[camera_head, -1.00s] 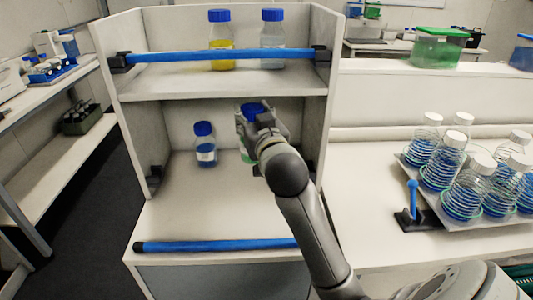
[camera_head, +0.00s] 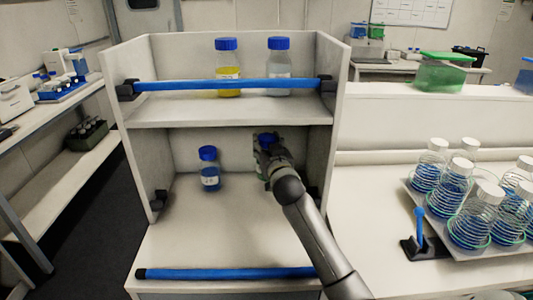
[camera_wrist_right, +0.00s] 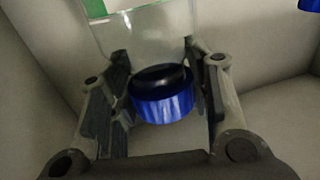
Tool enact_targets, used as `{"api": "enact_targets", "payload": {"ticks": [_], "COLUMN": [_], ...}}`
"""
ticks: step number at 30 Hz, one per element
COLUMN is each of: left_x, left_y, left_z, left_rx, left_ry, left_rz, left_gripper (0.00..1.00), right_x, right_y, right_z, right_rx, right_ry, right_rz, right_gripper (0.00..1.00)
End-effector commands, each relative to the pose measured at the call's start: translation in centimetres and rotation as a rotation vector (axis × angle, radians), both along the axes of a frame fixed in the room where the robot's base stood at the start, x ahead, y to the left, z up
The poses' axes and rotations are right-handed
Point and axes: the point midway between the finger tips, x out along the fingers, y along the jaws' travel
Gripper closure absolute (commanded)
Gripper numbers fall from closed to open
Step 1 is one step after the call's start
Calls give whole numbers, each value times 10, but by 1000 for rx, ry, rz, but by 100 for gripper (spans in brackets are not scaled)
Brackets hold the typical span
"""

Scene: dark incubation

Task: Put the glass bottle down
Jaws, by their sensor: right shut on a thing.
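The glass bottle is in my right gripper (camera_head: 266,152), inside the lower compartment of the white shelf, at its right. Its blue cap (camera_head: 265,137) shows in the head view, while my gripper and arm hide most of the body. In the right wrist view the clear glass body (camera_wrist_right: 150,42) and blue cap (camera_wrist_right: 163,100) sit between the two fingers, with a bit of green at the upper left. Whether its base touches the shelf floor (camera_head: 215,220) is hidden. My left gripper is not in view.
A blue-capped bottle with blue liquid (camera_head: 209,170) stands to the left in the same compartment. Yellow (camera_head: 228,68) and clear (camera_head: 278,68) bottles stand above, behind a blue bar (camera_head: 230,85). Another blue bar (camera_head: 230,273) crosses the front edge. A rack of flasks (camera_head: 470,210) is right.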

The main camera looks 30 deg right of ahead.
Motion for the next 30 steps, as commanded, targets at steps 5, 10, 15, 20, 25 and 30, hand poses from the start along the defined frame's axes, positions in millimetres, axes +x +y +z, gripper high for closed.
{"api": "enact_targets", "payload": {"ticks": [5,10,15,20,25,30], "left_x": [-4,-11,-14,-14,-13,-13], "left_y": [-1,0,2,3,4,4], "left_z": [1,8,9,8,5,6], "left_rx": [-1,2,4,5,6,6], "left_ry": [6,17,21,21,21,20], "left_rz": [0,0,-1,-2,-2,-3], "left_gripper": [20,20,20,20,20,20], "right_x": [6,9,9,9,9,9], "right_y": [-4,-5,-5,-5,-5,-5], "right_z": [-6,-28,-41,-41,-45,-45], "right_rx": [0,2,0,-2,-1,0], "right_ry": [-4,-1,-4,-5,-5,0], "right_rz": [0,1,1,1,1,1], "right_gripper": [100,100,100,100,100,33]}}
